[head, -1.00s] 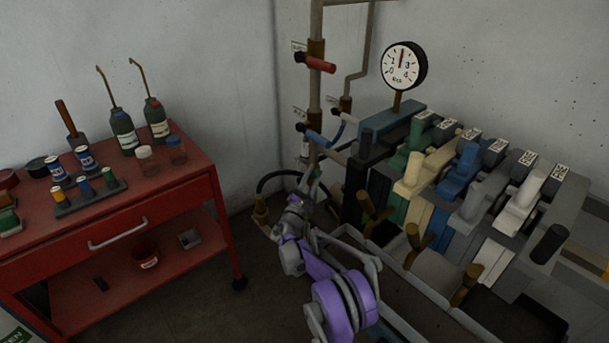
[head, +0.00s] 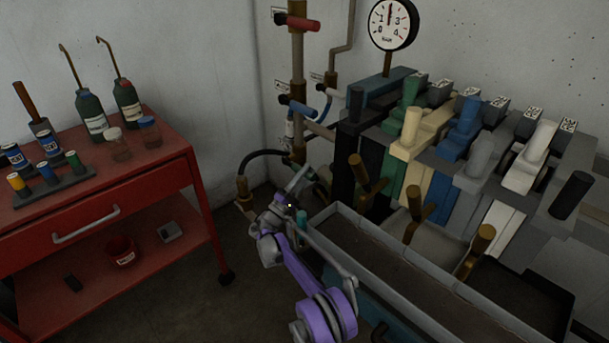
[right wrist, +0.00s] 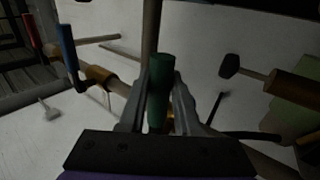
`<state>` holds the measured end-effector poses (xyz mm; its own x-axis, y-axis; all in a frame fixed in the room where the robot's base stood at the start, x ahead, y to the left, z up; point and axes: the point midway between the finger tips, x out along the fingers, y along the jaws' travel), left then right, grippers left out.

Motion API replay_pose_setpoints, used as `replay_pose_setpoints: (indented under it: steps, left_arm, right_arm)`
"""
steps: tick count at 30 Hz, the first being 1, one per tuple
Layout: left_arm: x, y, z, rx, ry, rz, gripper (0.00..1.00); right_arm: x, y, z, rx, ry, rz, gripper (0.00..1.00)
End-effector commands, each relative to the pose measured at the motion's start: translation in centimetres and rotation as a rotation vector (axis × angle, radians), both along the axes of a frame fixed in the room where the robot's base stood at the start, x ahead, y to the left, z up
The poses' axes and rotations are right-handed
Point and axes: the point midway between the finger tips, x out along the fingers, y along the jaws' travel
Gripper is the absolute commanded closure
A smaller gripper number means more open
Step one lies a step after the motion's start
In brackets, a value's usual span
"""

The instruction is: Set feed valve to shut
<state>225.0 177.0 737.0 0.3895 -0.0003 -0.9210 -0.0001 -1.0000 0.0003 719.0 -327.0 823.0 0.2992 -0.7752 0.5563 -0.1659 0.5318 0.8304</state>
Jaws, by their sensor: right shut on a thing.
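My right gripper (head: 308,180) is low beside the standing pipe in the head view. In the right wrist view its two fingers (right wrist: 161,98) are shut on a green handle (right wrist: 160,72), one finger on each side. In the head view the gripper hides this handle. Higher on the pipe (head: 297,60) are a valve with a red handle (head: 300,21) and one with a blue handle (head: 301,106). They also show in the right wrist view, red (right wrist: 31,31) and blue (right wrist: 68,46). The valve tags are too small to read. My left gripper is not in view.
A round gauge (head: 393,23) stands behind a bank of coloured levers (head: 460,135) at the right. A grey trough (head: 400,262) lies in front of them. A red cart (head: 120,195) with bottles and cans stands at the left. Floor shows between cart and trough.

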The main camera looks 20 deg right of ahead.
Motion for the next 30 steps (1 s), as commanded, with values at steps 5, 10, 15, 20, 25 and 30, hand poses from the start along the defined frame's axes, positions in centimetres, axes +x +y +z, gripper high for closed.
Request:
replay_pose_setpoints:
  steps: [5, 10, 15, 20, 25, 30]
  left_arm:
    - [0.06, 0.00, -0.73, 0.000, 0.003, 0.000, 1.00]
    - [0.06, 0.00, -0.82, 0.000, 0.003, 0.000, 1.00]
    - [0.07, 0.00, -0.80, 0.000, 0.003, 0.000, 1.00]
    - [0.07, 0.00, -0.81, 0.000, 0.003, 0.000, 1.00]
    - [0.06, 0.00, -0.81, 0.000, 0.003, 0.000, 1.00]
    - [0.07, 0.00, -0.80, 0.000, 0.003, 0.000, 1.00]
  right_arm:
    - [0.05, 0.00, -0.48, 0.014, -0.033, 0.001, 1.00]
    - [0.01, -0.01, -0.49, 0.018, -0.044, 0.001, 1.00]
    - [0.00, -0.01, -0.49, 0.018, -0.045, 0.001, 1.00]
    - [0.00, -0.01, -0.51, 0.019, -0.044, 0.001, 0.63]
    - [0.00, 0.00, -0.48, 0.018, -0.043, 0.001, 0.38]
    - [0.01, 0.00, -0.46, 0.017, -0.043, 0.001, 0.38]
